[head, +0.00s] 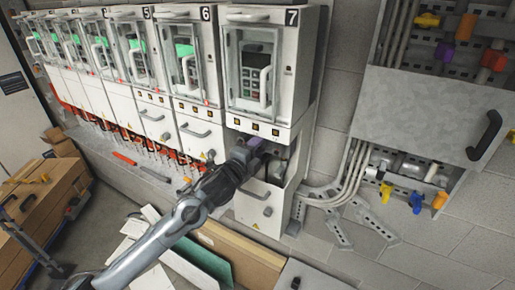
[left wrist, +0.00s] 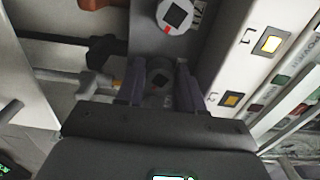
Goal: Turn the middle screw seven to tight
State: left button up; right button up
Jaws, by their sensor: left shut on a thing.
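Drive seven (head: 272,70) is the nearest cabinet in the head view, with an open bay below its door. My left gripper (head: 252,150) reaches into this bay. My right gripper is in neither view.
Drive six (head: 195,60) and several like cabinets stand in a row to the left. A grey panel with a black handle (head: 485,135) is on the wall at right. Boxes (head: 40,195) and boards (head: 240,245) lie on the floor below.

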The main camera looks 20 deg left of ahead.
pick_arm(q)
jog(key=o, duration=1)
jog(key=shift+c, duration=0.2)
jog(key=shift+s, duration=0.1)
jog(key=s+a+b, duration=0.1)
jog(key=s+b, duration=0.1)
jog(key=s, duration=0.8)
jog(key=shift+s+a+b, duration=0.25)
jog(key=shift+a+b, duration=0.05)
jog(key=shift+a, duration=0.1)
